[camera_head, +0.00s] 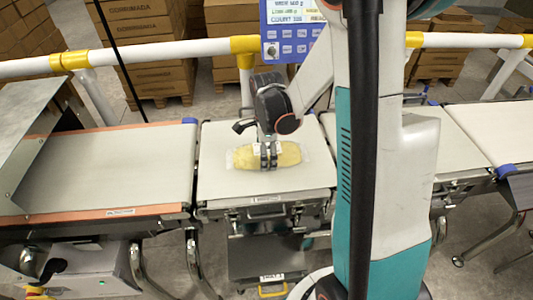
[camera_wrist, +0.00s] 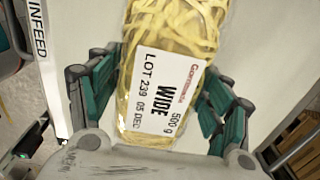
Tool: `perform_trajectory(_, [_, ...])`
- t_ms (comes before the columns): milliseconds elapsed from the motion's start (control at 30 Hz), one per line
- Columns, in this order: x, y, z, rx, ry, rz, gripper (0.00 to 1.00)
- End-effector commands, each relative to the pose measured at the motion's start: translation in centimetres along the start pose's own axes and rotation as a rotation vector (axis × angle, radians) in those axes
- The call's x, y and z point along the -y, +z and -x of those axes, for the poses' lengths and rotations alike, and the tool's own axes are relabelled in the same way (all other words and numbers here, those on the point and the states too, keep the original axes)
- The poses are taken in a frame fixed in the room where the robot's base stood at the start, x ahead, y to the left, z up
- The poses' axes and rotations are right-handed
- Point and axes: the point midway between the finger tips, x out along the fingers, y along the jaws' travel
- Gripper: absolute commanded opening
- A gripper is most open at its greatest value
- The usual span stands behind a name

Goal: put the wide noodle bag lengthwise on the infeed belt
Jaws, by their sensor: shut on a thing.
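The wide noodle bag (camera_head: 240,157) is a clear bag of yellow noodles. In the wrist view its white label (camera_wrist: 165,92) reads "WIDE", "500 g". The bag is on or just above the pale middle belt (camera_head: 222,188); any small gap is hard to tell. Its long side runs left to right in the head view, along the line of belts. My gripper (camera_head: 268,158) is over the bag's middle, shut across its width. In the wrist view the teal fingers flank the bag. An "INFEED" sign (camera_wrist: 38,28) is on the belt's edge there.
An orange-edged belt (camera_head: 110,165) adjoins on the left, and another belt (camera_head: 470,135) is on the right. A blue display panel (camera_head: 290,30) and a white-yellow rail (camera_head: 150,52) stand behind. Stacked cartons (camera_head: 145,50) are farther back. My arm hides part of the right side.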

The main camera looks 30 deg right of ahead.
Motion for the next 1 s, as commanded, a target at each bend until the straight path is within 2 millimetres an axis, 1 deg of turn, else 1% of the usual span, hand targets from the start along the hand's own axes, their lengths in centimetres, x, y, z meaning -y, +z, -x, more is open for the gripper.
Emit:
perform_trajectory(33, [0.0,0.0,-0.1,0.000,0.000,0.000,0.77])
perform_trajectory(100, [0.0,0.0,-0.1,0.000,0.000,0.000,0.92])
perform_trajectory(467, [0.0,0.0,-0.1,0.000,0.000,0.000,0.92])
perform_trajectory(600, [0.0,0.0,0.4,0.000,0.000,0.000,0.92])
perform_trajectory(667, [0.0,0.0,1.2,0.000,0.000,0.000,0.92])
perform_trajectory(767, [0.0,0.0,3.0,0.000,0.000,0.000,0.92])
perform_trajectory(1000, [0.0,0.0,8.1,0.000,0.000,0.000,0.92])
